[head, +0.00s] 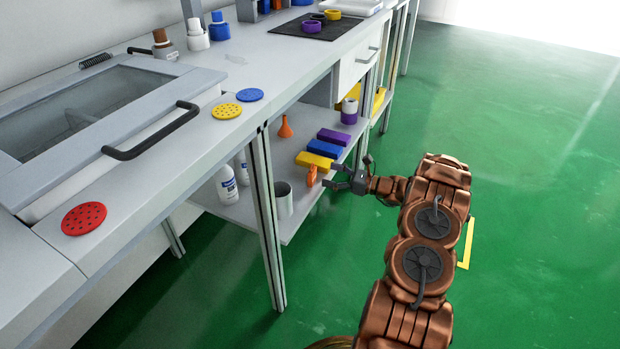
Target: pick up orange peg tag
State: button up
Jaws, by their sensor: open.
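A small orange piece (311,176), which looks like the orange peg tag, is at the front edge of the lower shelf (262,205), in front of the yellow block. My gripper (330,176) is open beside it, with its fingertips on the right of the piece and pointing left toward it. I cannot tell whether the fingers touch it or how far it lies between them.
Yellow (314,161), blue (325,149) and purple (334,137) blocks sit close behind the orange piece. An orange cone (285,128), a grey cup (284,198) and white bottles (227,185) share the shelf. A table leg (266,220) stands to the left. The green floor (520,170) is mostly clear.

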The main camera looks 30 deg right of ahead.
aim_at(312, 165)
jog(key=shift+w+a+f+b, duration=0.25)
jog(key=shift+w+a+b, duration=0.3)
jog(key=shift+w+a, duration=0.45)
jog(key=shift+w+a+f+b, duration=0.2)
jog(key=shift+w+a+b, duration=0.35)
jog(key=shift+w+a, duration=0.35)
jog(key=shift+w+a+r, duration=0.15)
jog(key=shift+w+a, duration=0.25)
jog(key=shift+w, duration=0.05)
jog(key=c, duration=1.2)
jog(key=shift+o, duration=0.2)
jog(key=shift+r, duration=0.1)
jog(key=shift+r+p, duration=0.3)
jog(key=shift+r, duration=0.35)
jog(key=shift+s+r+p, duration=0.2)
jog(key=shift+r+p, duration=0.15)
jog(key=shift+r, duration=0.3)
jog(key=shift+s+r+p, duration=0.2)
jog(key=shift+r+p, duration=0.1)
jog(key=shift+r, duration=0.3)
jog(key=s+a+r+p, duration=0.1)
jog(key=s+a+p, duration=0.1)
jog(key=s, duration=1.3)
jog(key=shift+a+p, duration=0.3)
jog(key=shift+p, duration=0.3)
